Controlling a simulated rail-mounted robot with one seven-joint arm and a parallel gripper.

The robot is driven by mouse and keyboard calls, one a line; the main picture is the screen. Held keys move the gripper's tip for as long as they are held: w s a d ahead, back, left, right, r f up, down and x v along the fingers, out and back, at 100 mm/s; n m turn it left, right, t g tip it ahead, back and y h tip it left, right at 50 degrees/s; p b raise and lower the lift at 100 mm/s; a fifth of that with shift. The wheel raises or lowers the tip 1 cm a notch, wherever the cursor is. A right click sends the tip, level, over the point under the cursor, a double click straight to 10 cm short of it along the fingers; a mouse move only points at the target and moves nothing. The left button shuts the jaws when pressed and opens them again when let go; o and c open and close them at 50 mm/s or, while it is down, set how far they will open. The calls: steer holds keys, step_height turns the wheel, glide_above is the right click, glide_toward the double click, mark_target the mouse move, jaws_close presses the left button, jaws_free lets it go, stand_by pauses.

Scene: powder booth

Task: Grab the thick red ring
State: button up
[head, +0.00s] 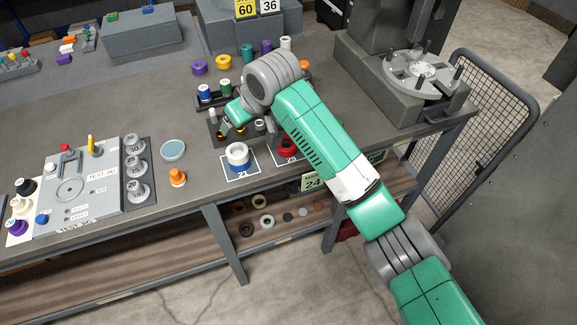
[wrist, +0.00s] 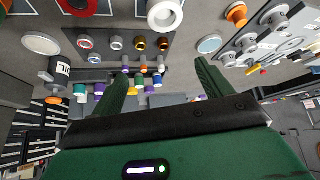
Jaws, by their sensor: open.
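A red piece with a pale part also shows at the top left of the wrist view (wrist: 78,7), cut by the frame edge. My gripper (head: 228,122) is left of the red ring and behind the white ring, above the bench. In the wrist view my two green fingers (wrist: 160,82) stand wide apart with nothing held between them.
A thick white ring (head: 238,154) with blue beneath it stands on a card left of the red ring. An orange piece (head: 177,177), a pale disc (head: 173,150) and the test jig (head: 80,190) are farther left. Several small rings (wrist: 116,43) and coloured spools are near my fingers.

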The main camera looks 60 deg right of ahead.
mark_target(288, 143)
steer(key=s+d+f+m+g+b, duration=0.2)
steer(key=s+d+f, duration=0.6)
steer(key=s, duration=0.2)
steer(key=b+x, duration=0.1)
steer(key=x, duration=0.1)
steer(key=b+x, duration=0.1)
steer(key=x, duration=0.2)
steer(key=b+x, duration=0.1)
steer(key=x, duration=0.1)
steer(key=shift+w+a+f, duration=0.1)
steer(key=shift+w+f, duration=0.1)
steer(key=shift+w, duration=0.25)
